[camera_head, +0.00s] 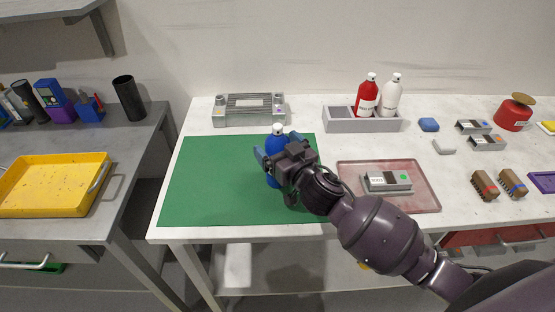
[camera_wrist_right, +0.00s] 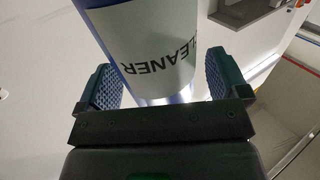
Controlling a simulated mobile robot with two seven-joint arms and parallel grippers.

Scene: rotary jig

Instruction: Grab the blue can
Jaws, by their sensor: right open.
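The blue can (camera_head: 272,181) with a white cap stands upright on the green mat (camera_head: 205,185), partly hidden behind my right gripper. My right gripper (camera_head: 268,152) reaches in from the right at the can. In the right wrist view the can (camera_wrist_right: 158,55) shows a pale label reading "CLEANER". It stands between the two textured fingers of the right gripper (camera_wrist_right: 163,86), with a visible gap on each side, so the jaws are open around it. My left gripper is out of view.
A grey bin (camera_head: 345,122) with a red bottle (camera_head: 366,98) and a white bottle (camera_head: 391,98) stands at the back. A grey fixture (camera_head: 249,109) sits behind the mat. A reddish tray (camera_head: 420,190) with a grey part lies right of it. The mat's left side is clear.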

